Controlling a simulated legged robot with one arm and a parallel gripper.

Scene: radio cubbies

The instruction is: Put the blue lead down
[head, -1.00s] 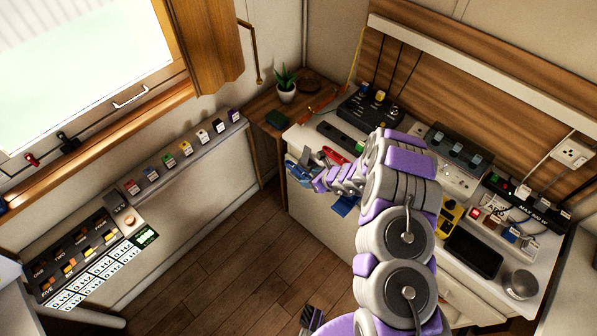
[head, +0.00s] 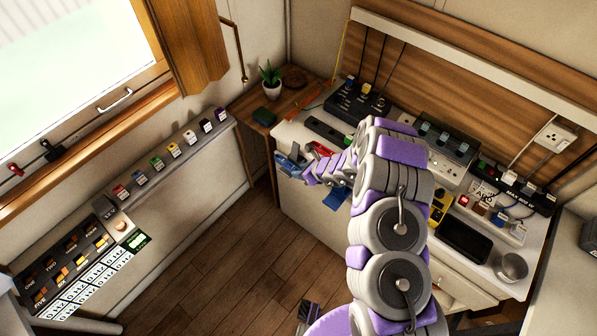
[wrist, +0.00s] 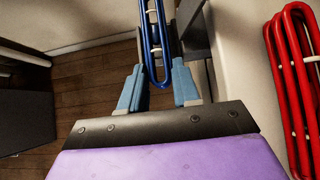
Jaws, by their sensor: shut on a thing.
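The blue lead (wrist: 155,40) is a looped, coiled cable with a white tie, seen in the wrist view. It lies between the two light-blue fingers of my gripper (wrist: 158,86), which is shut on it, and stretches out beyond the fingertips. In the head view my gripper (head: 288,163) is at the left front corner of the white worktop (head: 292,137); the lead is hard to tell from the blue fingers there. A red lead (wrist: 300,85), also coiled, is to the right of my gripper in the wrist view and shows on the worktop in the head view (head: 321,149).
A blue flat thing (head: 336,198) shows below my arm at the worktop's front. A wooden corner shelf (head: 262,103) holds a plant (head: 270,78) and a dark green item (head: 264,117). Black devices (head: 357,101) stand along the worktop. The wooden floor (head: 250,250) is clear.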

